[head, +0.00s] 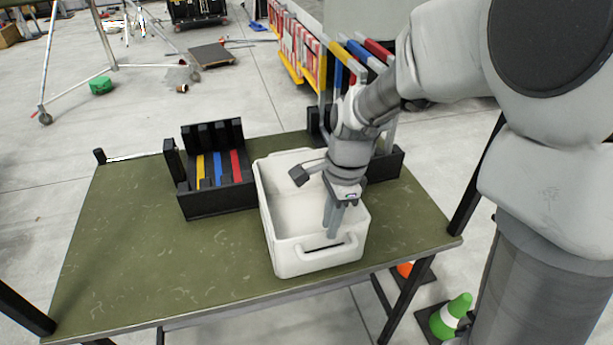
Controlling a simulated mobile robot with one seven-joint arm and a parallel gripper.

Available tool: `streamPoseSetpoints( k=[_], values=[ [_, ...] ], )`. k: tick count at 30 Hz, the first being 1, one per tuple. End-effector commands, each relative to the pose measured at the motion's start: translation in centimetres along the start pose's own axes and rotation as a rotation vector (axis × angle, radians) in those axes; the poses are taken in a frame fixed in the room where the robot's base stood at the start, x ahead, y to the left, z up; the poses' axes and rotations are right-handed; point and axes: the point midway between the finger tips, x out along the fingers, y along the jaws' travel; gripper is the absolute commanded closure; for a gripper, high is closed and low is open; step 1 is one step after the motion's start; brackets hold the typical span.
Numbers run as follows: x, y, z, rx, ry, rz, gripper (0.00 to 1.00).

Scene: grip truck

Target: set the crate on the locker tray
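A white open crate (283,250) stands upright on a worn green top (130,260), which may be the locker tray. A handle is on its near wall, and the part of its inside that I see looks empty. My gripper (333,228) points down over the crate, its fingers close to the near wall beside the handle. The fingers look close together. I cannot tell whether they touch or pinch the wall. My wrist hides part of the crate's right side.
A black slotted holder (225,198) with yellow, blue and red pieces stands just left of the crate. A black box (385,166) with tall coloured boards stands behind right. The green top is clear at left and front. A green cone (452,315) stands on the floor at right.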

Motion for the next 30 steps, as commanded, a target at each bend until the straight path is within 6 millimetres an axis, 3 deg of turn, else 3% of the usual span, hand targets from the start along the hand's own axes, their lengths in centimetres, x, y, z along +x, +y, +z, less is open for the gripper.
streamPoseSetpoints(
  k=[3,11,19,29,30],
  values=[
    [2.3,0.1,0.0,-0.001,-0.001,0.004,0.78],
    [4.1,0.1,0.1,-0.001,-0.001,0.002,0.78],
    [8.0,0.4,0.6,0.000,-0.001,0.004,0.78],
    [8.8,0.3,0.6,-0.001,0.000,0.000,0.78],
    [8.8,0.3,0.6,-0.001,0.000,0.000,0.81]
  ],
)
